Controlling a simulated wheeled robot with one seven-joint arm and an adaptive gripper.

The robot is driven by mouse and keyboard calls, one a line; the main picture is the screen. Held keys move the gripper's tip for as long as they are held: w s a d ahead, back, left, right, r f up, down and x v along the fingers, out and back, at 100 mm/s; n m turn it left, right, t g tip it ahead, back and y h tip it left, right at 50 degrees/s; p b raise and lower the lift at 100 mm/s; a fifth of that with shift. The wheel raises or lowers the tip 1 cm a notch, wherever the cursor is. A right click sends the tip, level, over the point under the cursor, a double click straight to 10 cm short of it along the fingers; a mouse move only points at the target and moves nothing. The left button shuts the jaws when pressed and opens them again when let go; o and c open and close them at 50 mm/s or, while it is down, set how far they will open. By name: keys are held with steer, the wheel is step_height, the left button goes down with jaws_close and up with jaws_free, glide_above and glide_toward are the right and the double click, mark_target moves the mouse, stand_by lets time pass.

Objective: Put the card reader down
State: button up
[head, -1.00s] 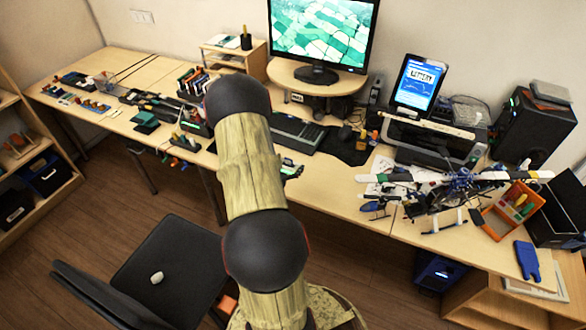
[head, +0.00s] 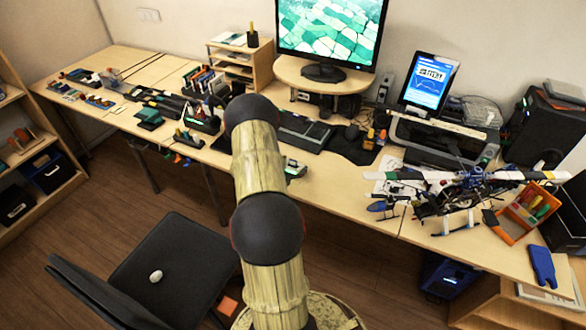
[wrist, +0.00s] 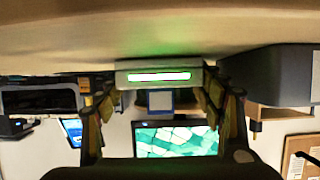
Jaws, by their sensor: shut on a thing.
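The card reader (wrist: 133,77) is a pale, flat box with a glowing green strip, between the two fingers of my gripper (wrist: 161,88) in the wrist view. The fingers are shut on its sides. That view is upside down; the desk surface lies close under the reader and catches a green glow. I cannot tell whether they touch. In the head view the reader (head: 295,169) shows as a small green-lit piece beyond my arm, near the desk's front edge. My arm mostly hides the gripper there.
The desk (head: 345,190) has bare wood around the reader. A keyboard (head: 303,131) and a dark mat (head: 350,150) lie behind it. A model helicopter (head: 455,190) stands to the right, tool holders (head: 200,118) to the left. A black chair (head: 170,270) stands in front.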

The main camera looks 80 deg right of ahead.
steer(key=shift+r, duration=0.1)
steer(key=shift+f, duration=0.2)
steer(key=o, duration=1.2)
steer(key=shift+r, duration=0.15)
steer(key=shift+a+r, duration=0.1)
steer(key=shift+r, duration=0.05)
steer(key=p+v, duration=0.3)
steer(key=v, duration=0.8)
steer(key=shift+w+a, duration=0.15)
steer(key=shift+a, duration=0.25)
